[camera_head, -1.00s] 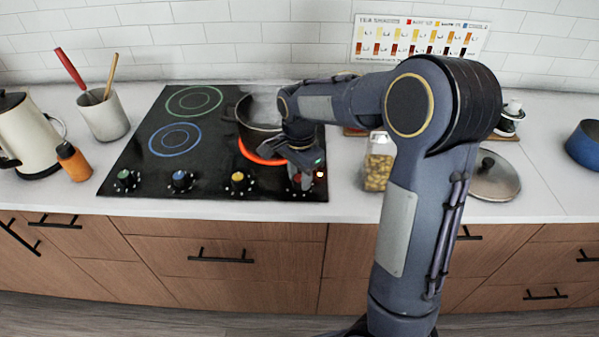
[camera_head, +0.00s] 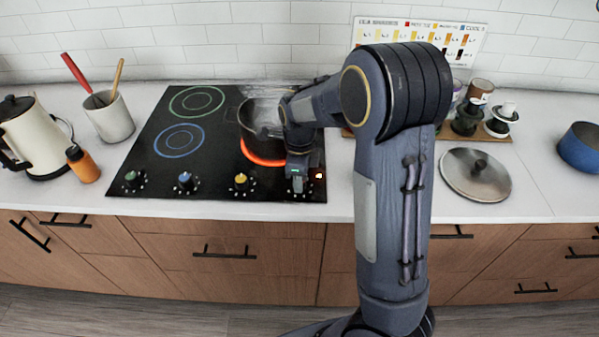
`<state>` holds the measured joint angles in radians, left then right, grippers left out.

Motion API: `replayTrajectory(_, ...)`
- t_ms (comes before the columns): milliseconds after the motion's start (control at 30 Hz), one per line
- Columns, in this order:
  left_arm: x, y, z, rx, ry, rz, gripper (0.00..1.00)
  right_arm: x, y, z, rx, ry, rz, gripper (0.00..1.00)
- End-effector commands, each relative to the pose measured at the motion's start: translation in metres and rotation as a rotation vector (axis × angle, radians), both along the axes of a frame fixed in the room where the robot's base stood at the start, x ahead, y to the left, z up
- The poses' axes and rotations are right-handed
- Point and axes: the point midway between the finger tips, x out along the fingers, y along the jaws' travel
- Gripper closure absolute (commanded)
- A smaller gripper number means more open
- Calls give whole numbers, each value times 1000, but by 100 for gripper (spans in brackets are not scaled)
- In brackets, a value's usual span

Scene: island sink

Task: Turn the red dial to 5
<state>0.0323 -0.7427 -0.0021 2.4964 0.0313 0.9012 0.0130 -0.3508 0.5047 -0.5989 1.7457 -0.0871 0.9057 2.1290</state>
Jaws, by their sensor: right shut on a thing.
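My right gripper (camera_head: 298,184) is at the right end of the dial row along the cooktop's (camera_head: 215,190) front edge. It is shut on the red dial, which it hides in this view, so I cannot read the dial's setting. The red-ringed burner (camera_head: 260,158) glows orange under a dark pot (camera_head: 246,130) that my arm partly covers. My left gripper is not in view.
A kettle (camera_head: 36,140), orange bottle (camera_head: 84,165) and utensil crock (camera_head: 111,120) are at left. A lid (camera_head: 476,176) and blue pot (camera_head: 581,148) are at right.

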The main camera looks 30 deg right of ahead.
Motion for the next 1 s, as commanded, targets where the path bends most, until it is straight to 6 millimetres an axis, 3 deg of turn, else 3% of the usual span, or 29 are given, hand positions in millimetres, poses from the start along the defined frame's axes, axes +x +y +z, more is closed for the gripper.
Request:
replayTrajectory(400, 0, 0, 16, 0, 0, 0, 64, 1, -1, 2, -1, -4, -190, 91)
replayTrajectory(967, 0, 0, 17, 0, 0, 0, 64, 1, -1, 1, 0, -5, -215, 91)
replayTrajectory(1000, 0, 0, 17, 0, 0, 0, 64, 1, -1, 1, 0, -5, -215, 63)
